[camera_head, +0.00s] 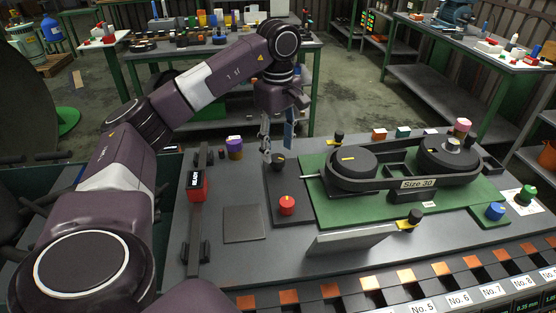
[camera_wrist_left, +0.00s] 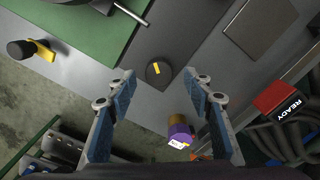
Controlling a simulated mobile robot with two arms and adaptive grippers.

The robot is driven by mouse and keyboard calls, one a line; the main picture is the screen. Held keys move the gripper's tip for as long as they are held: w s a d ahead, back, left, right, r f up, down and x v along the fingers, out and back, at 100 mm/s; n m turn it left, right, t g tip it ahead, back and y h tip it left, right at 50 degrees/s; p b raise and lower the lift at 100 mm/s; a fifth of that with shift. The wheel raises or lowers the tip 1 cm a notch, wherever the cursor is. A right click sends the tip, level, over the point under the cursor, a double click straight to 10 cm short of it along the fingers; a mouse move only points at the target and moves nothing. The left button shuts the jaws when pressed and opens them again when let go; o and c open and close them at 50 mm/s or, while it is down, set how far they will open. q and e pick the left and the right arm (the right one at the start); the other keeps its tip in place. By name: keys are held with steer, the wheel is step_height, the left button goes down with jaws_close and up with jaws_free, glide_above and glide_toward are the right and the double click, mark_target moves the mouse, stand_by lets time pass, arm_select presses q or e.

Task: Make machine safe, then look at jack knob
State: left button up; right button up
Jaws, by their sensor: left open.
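My left gripper (camera_head: 277,143) is open and empty, pointing down above the far left part of the machine's grey top (camera_head: 243,249). In the left wrist view a black knob with a yellow mark (camera_wrist_left: 159,73) shows between the open fingers, beyond their tips and apart from them. The same black knob (camera_head: 278,160) is in the head view, with a red knob (camera_head: 287,206) nearer on the same dark plate. A blue knob (camera_head: 495,211) and a green knob (camera_head: 526,192) are at the right. No label shows which is the jack knob. My right gripper is out of view.
The black belt assembly marked Size 30 (camera_head: 418,184) rises on the green plate (camera_head: 335,211). A tilted grey plate (camera_head: 350,238) stands in front. Shelved benches are behind.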

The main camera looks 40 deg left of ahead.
mark_target(278, 158)
arm_select(q)
step_height(278, 158, down, 4)
steer(key=shift+a+r, duration=0.1)
steer(key=shift+f, duration=0.4)
steer(key=c, duration=1.2)
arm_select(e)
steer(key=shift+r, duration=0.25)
